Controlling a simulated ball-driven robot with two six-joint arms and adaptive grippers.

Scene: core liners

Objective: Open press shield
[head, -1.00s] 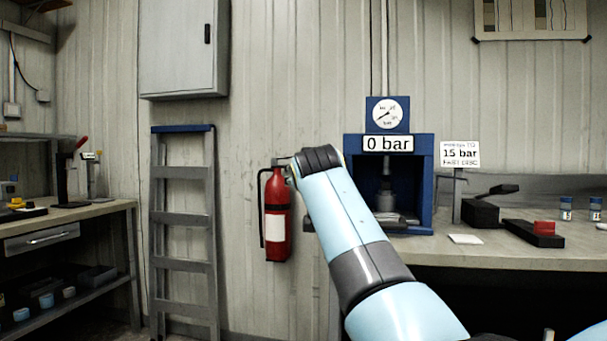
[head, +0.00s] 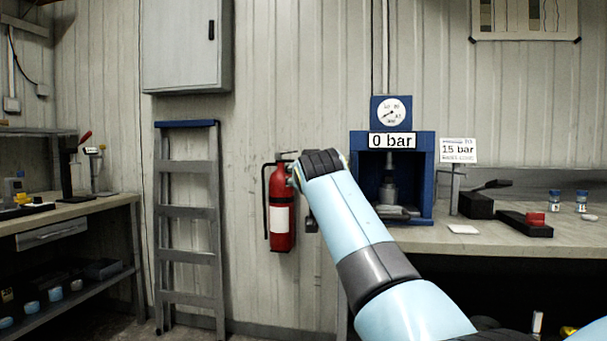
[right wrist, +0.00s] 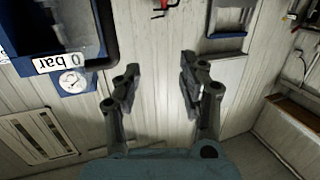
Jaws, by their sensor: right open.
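The blue press (head: 427,180) stands on the right-hand bench, with a "0 bar" sign and a round gauge on top. Its opening shows a metal ram inside. I cannot make out a clear shield panel in the head view. In the right wrist view the press (right wrist: 22,55) is upside down at the upper left, with a dark bar (right wrist: 104,30) along its side. My right gripper (right wrist: 157,82) is open and empty, pointing towards the wall beside the press. In the head view it is mostly hidden behind my right forearm. My left gripper is not in view.
A red fire extinguisher (head: 282,220) hangs on the wall left of the press, near my right wrist. A grey ladder (head: 187,210) leans further left. The right bench (head: 500,240) carries a "15 bar" sign (head: 458,151), black trays and small jars.

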